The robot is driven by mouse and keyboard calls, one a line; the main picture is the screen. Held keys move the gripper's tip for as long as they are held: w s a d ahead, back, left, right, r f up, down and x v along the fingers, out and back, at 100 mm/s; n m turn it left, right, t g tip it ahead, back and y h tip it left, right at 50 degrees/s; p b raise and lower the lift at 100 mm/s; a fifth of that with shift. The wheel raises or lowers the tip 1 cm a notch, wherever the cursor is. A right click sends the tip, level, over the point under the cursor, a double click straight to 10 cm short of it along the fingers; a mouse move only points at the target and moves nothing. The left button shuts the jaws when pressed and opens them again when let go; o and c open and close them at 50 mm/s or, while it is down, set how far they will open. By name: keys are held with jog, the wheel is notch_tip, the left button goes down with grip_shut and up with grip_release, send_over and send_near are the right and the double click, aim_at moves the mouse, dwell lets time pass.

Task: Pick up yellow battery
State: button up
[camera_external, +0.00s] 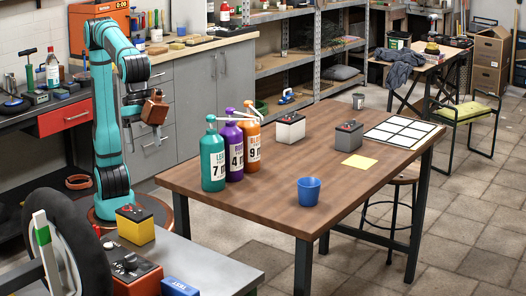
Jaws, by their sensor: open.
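The yellow battery (135,224) is a small yellow box with a black top. It sits upright on the grey metal table at the lower left, near that table's far edge. My gripper (132,118) is at the end of the teal arm, above and apart from the battery. The fingers are small in this view and look open and empty. Nothing hides the battery's front.
A red-orange device (132,268), a blue box (180,287) and a wheel (50,245) are near the battery. The wooden table (250,205) to the right holds several bottles, a blue cup (309,191), a white battery (290,128) and a grey battery (348,133).

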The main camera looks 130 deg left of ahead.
aim_at(134, 212)
jog(key=w+d+f+g+y, duration=0.1)
jog(key=d+f+g, duration=0.25)
jog(key=d, duration=0.35)
jog(key=shift+t, duration=0.35)
jog(key=f, duration=1.2)
jog(key=shift+d, duration=0.25)
jog(key=shift+s+a+f, duration=0.1)
jog(key=shift+f, duration=1.35)
jog(key=shift+s+a+f, duration=0.1)
jog(key=shift+f, duration=1.3)
jog(key=shift+w, duration=0.1)
jog(key=c, duration=1.9)
jog(key=shift+o, duration=0.2)
jog(key=shift+r, duration=0.1)
jog(key=shift+r, duration=0.1)
